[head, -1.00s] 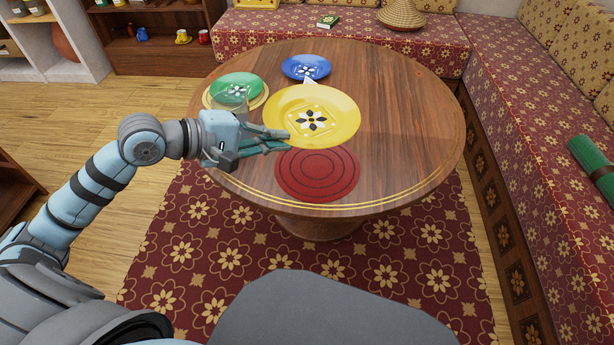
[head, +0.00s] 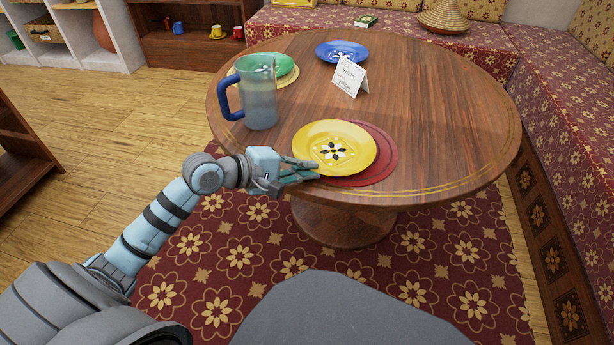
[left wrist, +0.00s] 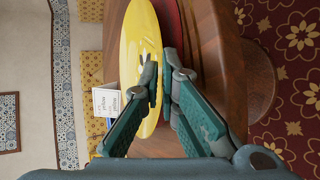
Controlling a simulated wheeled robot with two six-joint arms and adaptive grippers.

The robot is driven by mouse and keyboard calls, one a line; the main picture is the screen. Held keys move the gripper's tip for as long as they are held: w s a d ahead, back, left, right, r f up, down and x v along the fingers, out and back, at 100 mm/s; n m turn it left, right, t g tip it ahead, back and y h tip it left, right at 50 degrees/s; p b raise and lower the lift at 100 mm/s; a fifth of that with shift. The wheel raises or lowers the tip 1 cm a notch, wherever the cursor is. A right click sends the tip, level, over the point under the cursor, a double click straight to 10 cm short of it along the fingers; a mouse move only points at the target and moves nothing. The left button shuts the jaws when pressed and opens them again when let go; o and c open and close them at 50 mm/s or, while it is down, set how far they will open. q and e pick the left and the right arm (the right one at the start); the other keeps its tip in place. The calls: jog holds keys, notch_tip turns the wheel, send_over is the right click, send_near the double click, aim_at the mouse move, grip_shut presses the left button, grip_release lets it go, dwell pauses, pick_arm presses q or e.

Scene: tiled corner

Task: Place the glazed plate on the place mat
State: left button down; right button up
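The glazed plate (head: 348,139) is yellow with a dark and white flower at its middle. It lies over the left and middle part of the round red place mat (head: 386,165), whose right and front edge shows past it. I cannot tell whether the plate touches the mat. My left gripper (head: 312,169) is at the plate's near left rim. In the left wrist view the fingers (left wrist: 160,72) are closed on the rim of the yellow plate (left wrist: 141,40), with the red mat (left wrist: 173,25) beside it. My right gripper is not in view.
A jug with a blue handle (head: 259,97) stands left of the plate. Behind it are a green plate (head: 286,68), a white card (head: 351,76) and a blue plate (head: 342,50). The right side of the round wooden table (head: 440,90) is clear.

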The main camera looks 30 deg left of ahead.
pick_arm(q)
jog(key=c, duration=2.1)
grip_release()
jog(key=shift+s, duration=0.1)
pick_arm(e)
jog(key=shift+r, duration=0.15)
pick_arm(q)
jog(key=shift+s+a+r+p, duration=0.15)
jog(key=shift+s+a+p, duration=0.1)
jog(key=shift+p, duration=0.1)
jog(key=p+v, duration=0.1)
jog(key=v, duration=0.1)
jog(key=shift+s+a+r+p, duration=0.15)
jog(key=shift+s+r+p, duration=0.15)
jog(key=shift+p+v, duration=2.85)
jog(key=shift+v, duration=1.3)
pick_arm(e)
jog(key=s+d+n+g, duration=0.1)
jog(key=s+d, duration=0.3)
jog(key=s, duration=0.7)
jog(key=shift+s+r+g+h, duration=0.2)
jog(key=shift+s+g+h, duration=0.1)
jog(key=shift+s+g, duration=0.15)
